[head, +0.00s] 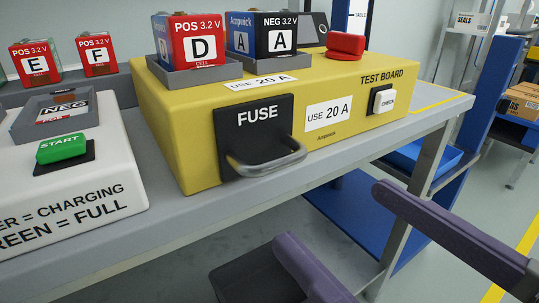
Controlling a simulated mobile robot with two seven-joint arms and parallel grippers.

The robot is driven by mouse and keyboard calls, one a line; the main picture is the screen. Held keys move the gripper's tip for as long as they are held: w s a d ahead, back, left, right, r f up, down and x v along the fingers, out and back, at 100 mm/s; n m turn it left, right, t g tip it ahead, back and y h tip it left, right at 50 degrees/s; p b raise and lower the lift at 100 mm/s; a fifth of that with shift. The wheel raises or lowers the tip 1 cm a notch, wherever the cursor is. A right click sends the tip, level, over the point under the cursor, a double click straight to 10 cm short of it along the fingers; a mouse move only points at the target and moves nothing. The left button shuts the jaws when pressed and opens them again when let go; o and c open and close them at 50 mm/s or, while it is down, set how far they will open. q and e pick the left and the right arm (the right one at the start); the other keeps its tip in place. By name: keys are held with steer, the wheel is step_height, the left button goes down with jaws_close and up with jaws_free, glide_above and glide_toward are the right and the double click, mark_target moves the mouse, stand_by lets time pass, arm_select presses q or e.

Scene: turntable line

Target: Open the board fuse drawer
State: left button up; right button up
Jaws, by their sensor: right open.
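The yellow test board (190,120) stands on the grey bench. Its fuse drawer (257,120) has a black front marked FUSE, which sits against the board's front face and looks closed. A grey bar handle (265,162) sticks out from the lower part of the drawer front. My right gripper (333,214) is open and empty, its two purple-grey fingers wide apart. It is below and to the right of the handle in the picture, in front of the bench edge, not touching the handle. My left gripper is not in view.
On the board stand battery cells D (201,48) and A (279,39) in grey trays, and a red knob (345,44). A white CHECK button (384,101) is on its front. The white charger (75,185) with a green START button (62,147) stands at left.

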mark_target(284, 167)
steer(key=b+x, duration=0.1)
steer(key=x, duration=0.8)
steer(key=shift+w+a, duration=0.1)
steer(key=shift+w, duration=0.1)
jaws_close()
stand_by(0.6)
